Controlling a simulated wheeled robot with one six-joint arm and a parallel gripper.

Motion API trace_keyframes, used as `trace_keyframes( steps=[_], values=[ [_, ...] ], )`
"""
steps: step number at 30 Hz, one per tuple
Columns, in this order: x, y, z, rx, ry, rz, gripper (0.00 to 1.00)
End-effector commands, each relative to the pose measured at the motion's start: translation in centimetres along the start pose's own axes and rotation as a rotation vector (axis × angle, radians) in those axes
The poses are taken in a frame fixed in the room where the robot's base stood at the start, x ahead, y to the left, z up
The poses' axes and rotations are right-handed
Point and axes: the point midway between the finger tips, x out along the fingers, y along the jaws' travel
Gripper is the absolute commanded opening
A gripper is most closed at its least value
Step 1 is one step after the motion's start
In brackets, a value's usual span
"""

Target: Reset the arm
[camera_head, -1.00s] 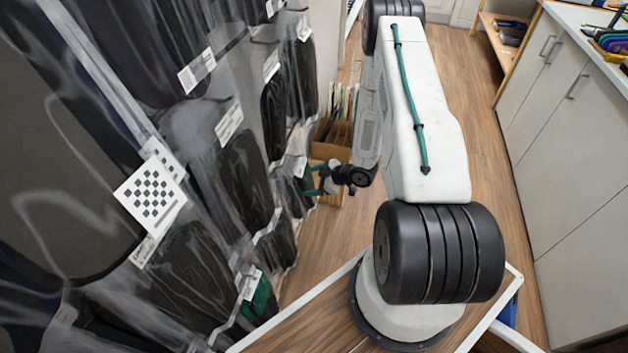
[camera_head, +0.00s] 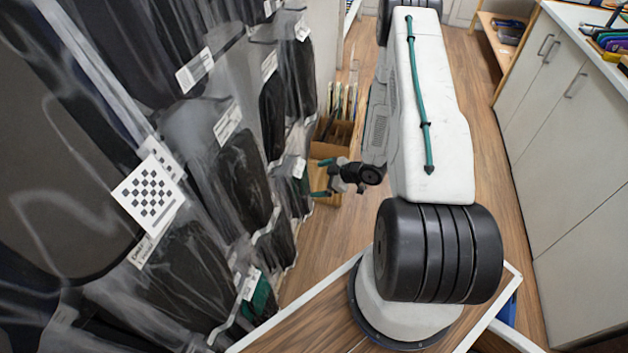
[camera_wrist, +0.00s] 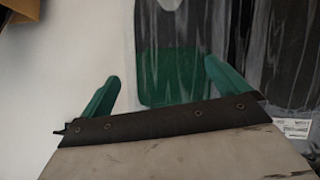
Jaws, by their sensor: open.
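My gripper (camera_head: 322,178) hangs at the end of my arm, left of the white arm link and close to the wall of clear pockets. In the wrist view its two green fingers (camera_wrist: 160,88) stand wide apart with nothing between them. A green piece in a clear pocket (camera_wrist: 170,75) lies beyond the fingers, apart from them.
Clear pockets with dark insoles (camera_head: 245,180) and white labels cover the left side. A checkered marker (camera_head: 150,196) is fixed there. A cardboard box (camera_head: 334,138) stands behind my gripper. White cabinets (camera_head: 570,150) line the right. Wooden floor (camera_head: 325,235) lies free between.

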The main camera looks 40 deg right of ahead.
Motion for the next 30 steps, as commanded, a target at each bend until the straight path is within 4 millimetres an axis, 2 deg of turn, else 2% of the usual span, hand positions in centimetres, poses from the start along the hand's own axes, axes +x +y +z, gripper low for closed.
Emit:
trace_keyframes(
  steps=[3,7,17,20,24,27,30],
  values=[
    [-2.1,0.1,0.0,0.001,-0.001,0.003,1.0],
    [-3.5,0.1,0.0,0.0,-0.001,0.002,1.0],
    [-4.0,-0.1,0.2,0.01,-0.01,-0.005,1.0],
    [-4.1,-0.4,1.6,0.037,-0.08,-0.018,1.0],
    [-5.0,-1.9,5.5,0.146,-0.284,-0.037,1.0],
    [-7.2,-1.7,7.3,0.23,-0.46,-0.024,1.0],
    [-9.9,-0.8,7.5,0.303,-0.628,0.002,1.0]
  ],
)
